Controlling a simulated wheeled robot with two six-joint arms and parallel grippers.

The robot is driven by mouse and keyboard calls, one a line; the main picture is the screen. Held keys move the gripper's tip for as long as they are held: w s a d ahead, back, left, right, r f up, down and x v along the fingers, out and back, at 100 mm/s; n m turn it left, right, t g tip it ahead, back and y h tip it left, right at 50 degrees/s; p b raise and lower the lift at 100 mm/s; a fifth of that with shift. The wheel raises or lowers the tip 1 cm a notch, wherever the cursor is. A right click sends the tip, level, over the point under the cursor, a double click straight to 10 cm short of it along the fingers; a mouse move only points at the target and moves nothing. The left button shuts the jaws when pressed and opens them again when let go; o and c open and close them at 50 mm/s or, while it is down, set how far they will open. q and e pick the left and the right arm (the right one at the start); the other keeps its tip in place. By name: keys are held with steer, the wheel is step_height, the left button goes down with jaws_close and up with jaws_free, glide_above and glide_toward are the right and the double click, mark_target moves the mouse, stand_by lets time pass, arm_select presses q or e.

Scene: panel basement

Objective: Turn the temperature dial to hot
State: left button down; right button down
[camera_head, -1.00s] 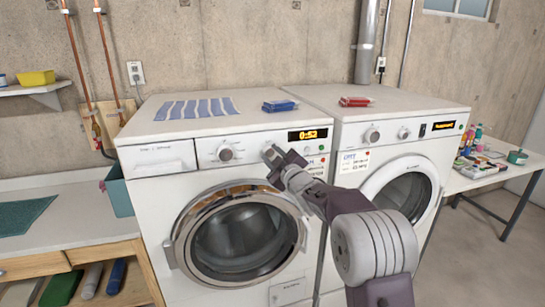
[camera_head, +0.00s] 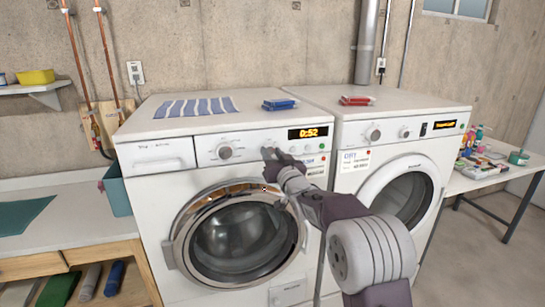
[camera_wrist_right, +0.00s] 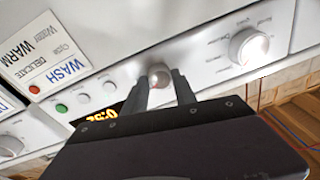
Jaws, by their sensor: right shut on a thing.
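The washer (camera_head: 240,141) on the left has a large dial (camera_head: 225,152) and, to its right, a smaller round dial by the display (camera_head: 308,133). In the right wrist view the smaller dial (camera_wrist_right: 159,75), which I take for the temperature dial, sits between the two dark fingers of my right gripper (camera_wrist_right: 160,92). In the head view my right gripper (camera_head: 270,154) is at this dial, partly covering it, and is shut on it. The dial's pointer and markings cannot be read. My left gripper is not in view.
The large dial (camera_wrist_right: 249,46) is close beside the fingers. A card (camera_wrist_right: 45,55) reads WASH, DELICATE, WARM. A dryer (camera_head: 400,135) stands on the right. Blue and red boxes lie on top.

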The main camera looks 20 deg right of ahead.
steer(key=m+h+b, duration=0.1)
steer(key=m, duration=0.3)
steer(key=shift+r+m, duration=0.1)
steer(key=shift+m, duration=0.2)
steer(key=shift+m+b, duration=0.35)
steer(key=shift+m, duration=1.15)
steer(key=shift+r, duration=0.1)
steer(key=c, duration=1.2)
jaws_free()
steer(key=shift+c, duration=0.2)
steer(key=shift+o, duration=1.2)
steer(key=shift+w+f, duration=0.1)
steer(key=shift+f, duration=0.1)
